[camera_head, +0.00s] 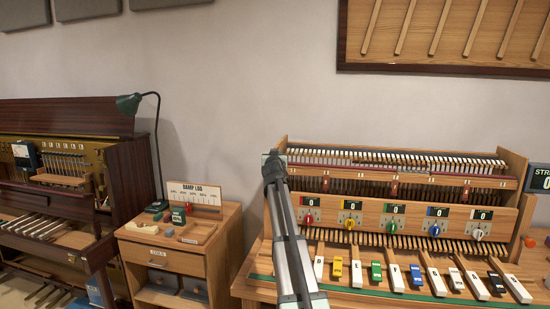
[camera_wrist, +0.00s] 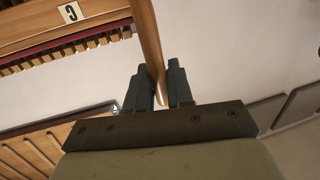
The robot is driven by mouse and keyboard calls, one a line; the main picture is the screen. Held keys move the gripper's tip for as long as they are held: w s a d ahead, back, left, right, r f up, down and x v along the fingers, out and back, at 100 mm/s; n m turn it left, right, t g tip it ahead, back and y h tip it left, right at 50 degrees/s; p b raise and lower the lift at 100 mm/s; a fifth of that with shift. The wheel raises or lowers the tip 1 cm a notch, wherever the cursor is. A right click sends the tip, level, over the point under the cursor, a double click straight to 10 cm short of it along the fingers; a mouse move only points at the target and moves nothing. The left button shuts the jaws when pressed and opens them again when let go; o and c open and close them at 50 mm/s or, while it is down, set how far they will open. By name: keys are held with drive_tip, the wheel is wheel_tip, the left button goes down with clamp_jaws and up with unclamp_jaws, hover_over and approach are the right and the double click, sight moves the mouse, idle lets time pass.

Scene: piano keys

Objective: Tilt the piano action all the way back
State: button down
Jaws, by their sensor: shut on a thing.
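The piano action (camera_head: 420,181) is a long wooden assembly with a row of hammers and a dark red rail, set between wooden end panels behind the dial panel. My gripper (camera_head: 273,156) is at its left end, at the top of the left end panel. In the wrist view my gripper (camera_wrist: 161,95) is shut on a thin upright wooden edge (camera_wrist: 147,35), which looks like that end panel. The action's red rail and hammer row (camera_wrist: 65,50) show to the left there. I cannot tell how far the action is tilted.
The dial panel (camera_head: 366,222) and several keys with coloured blocks lie in front. A small cabinet (camera_head: 180,255) stands to the left, with a green lamp (camera_head: 130,103) behind it. A framed rack (camera_head: 440,38) hangs on the wall above the action.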

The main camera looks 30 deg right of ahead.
sight(280, 142)
drive_tip(key=w+d+r+g+y, duration=0.1)
drive_tip(key=w+d, duration=0.1)
drive_tip(key=w+d+r+g+y, duration=0.1)
drive_tip(key=w+d+r, duration=0.1)
drive_tip(key=w+d+r+g+y, duration=0.1)
drive_tip(key=w+d+r+g, duration=0.1)
drive_tip(key=shift+w+d+m, duration=0.15)
drive_tip(key=shift+w+m, duration=0.05)
drive_tip(key=shift+m, duration=0.2)
drive_tip(key=shift+w+d+r, duration=0.15)
drive_tip(key=shift+w+d, duration=0.05)
drive_tip(key=shift+d, duration=0.05)
drive_tip(key=c, duration=1.3)
unclamp_jaws()
drive_tip(key=shift+d, duration=0.1)
drive_tip(key=shift+c, duration=0.2)
drive_tip(key=shift+o, duration=0.9)
drive_tip(key=shift+s+a, duration=0.2)
drive_tip(key=shift+a, duration=0.05)
drive_tip(key=v, duration=1.3)
drive_tip(key=shift+r, duration=0.45)
